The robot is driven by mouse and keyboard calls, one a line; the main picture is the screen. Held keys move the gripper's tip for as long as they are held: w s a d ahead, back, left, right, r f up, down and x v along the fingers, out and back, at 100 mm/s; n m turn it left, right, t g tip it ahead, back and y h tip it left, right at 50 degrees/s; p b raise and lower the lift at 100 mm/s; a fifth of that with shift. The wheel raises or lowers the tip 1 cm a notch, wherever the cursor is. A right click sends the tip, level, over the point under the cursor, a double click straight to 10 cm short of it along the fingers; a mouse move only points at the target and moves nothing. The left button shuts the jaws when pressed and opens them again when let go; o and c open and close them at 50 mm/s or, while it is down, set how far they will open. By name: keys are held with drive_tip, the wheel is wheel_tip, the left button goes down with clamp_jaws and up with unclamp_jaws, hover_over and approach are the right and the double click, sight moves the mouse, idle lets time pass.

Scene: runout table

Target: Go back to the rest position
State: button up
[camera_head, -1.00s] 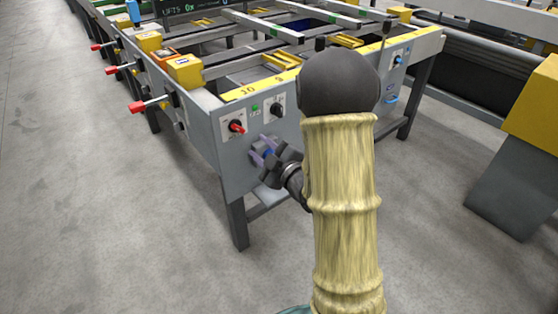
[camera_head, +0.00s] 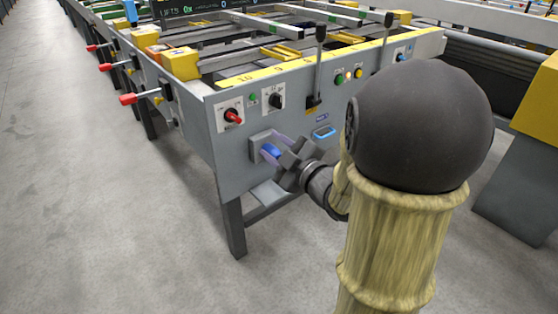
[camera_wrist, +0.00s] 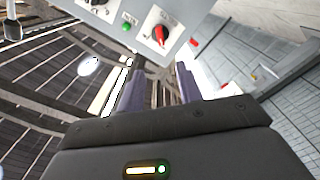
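My gripper (camera_head: 271,149) is in front of the grey end panel (camera_head: 230,165) of the runout table, at the middle of the head view. Its two purple-grey fingers are apart. A blue part (camera_head: 270,151) on a small grey box on the panel shows beside the fingers; I cannot tell if they touch it. In the wrist view the fingers of my gripper (camera_wrist: 160,72) stand apart with nothing seen held between them. My arm's large dark joint and tan sleeve cover the right of the head view and hide part of the table.
A red rotary switch (camera_head: 233,116), a black rotary switch (camera_head: 276,101) and a lever (camera_head: 317,70) are on the panel. A blue recessed handle (camera_head: 323,132) is to the right. Red-handled levers (camera_head: 130,99) stick out on the left side. Grey floor (camera_head: 70,200) at left is clear.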

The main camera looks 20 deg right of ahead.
drive_tip(key=shift+s+d, duration=0.2)
drive_tip(key=shift+s, duration=0.4)
drive_tip(key=shift+w, duration=0.1)
drive_tip(key=s+a+f+m+g+h+p, duration=0.2)
drive_tip(key=s+a+m+g+h+p, duration=0.1)
drive_tip(key=s+m+g+p, duration=0.35)
drive_tip(key=s+a+f+m+g+h+p, duration=0.1)
drive_tip(key=s+a+m+g+h+p, duration=0.15)
drive_tip(key=s+m+g+p, duration=0.45)
wheel_tip(320, 180, up, 37)
drive_tip(key=g+p, duration=0.1)
drive_tip(key=p, duration=3.7)
drive_tip(key=shift+d+n, duration=0.25)
drive_tip(key=shift+n, duration=0.1)
drive_tip(key=shift+w, duration=0.1)
